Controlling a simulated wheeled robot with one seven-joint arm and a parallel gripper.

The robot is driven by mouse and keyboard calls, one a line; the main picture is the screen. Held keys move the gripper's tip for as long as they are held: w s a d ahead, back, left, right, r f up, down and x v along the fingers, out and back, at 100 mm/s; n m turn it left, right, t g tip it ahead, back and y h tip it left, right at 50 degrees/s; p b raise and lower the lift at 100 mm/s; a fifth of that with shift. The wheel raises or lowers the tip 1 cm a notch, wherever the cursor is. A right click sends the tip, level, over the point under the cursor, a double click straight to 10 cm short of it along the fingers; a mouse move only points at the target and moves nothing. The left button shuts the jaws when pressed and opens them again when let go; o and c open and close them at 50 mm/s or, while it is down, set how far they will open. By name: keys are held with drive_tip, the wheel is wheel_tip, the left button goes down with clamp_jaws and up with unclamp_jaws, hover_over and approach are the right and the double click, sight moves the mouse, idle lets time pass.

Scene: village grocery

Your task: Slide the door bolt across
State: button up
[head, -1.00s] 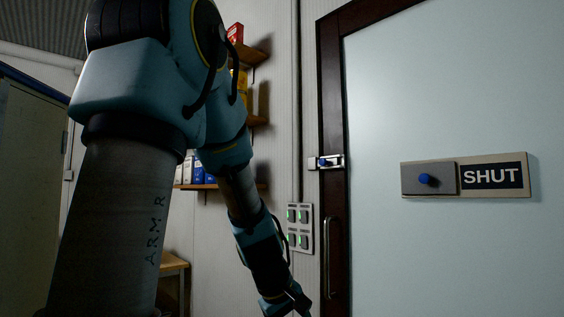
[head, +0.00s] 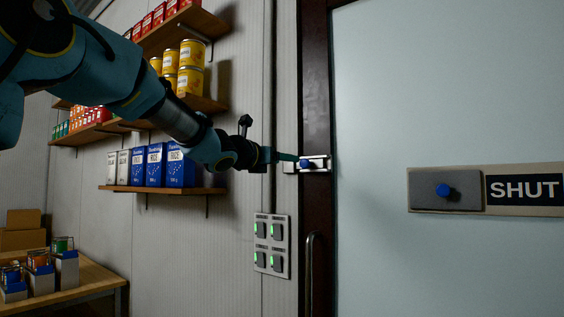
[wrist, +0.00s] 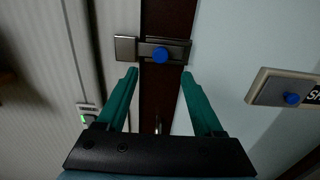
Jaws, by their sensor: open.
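The door bolt (head: 318,163) is a small metal bar with a blue knob (head: 305,164), set across the dark door frame at the door's left edge. It also shows in the wrist view (wrist: 178,46), with its blue knob (wrist: 160,55) near the top middle. My gripper (head: 287,157) is just left of the bolt in the head view. In the wrist view my gripper (wrist: 158,76) is open, with its two green fingers spread to either side below the knob. The fingers look empty, and I cannot tell whether they touch the bolt.
A sliding sign reading SHUT (head: 524,188) with a blue-knobbed plate (head: 445,191) is on the pale door (head: 430,80). A door handle (head: 310,272) and a switch panel (head: 271,246) are below the bolt. Stocked shelves (head: 160,190) line the left wall.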

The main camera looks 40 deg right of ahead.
sight(303, 163)
drive_tip(key=p+x, duration=0.4)
drive_tip(key=x, duration=0.4)
drive_tip(key=shift+d, duration=0.3)
drive_tip(key=shift+w+d+f+p, duration=0.1)
drive_tip(key=shift+w+d+p, duration=0.15)
drive_tip(key=shift+d, duration=0.45)
clamp_jaws()
idle(0.5)
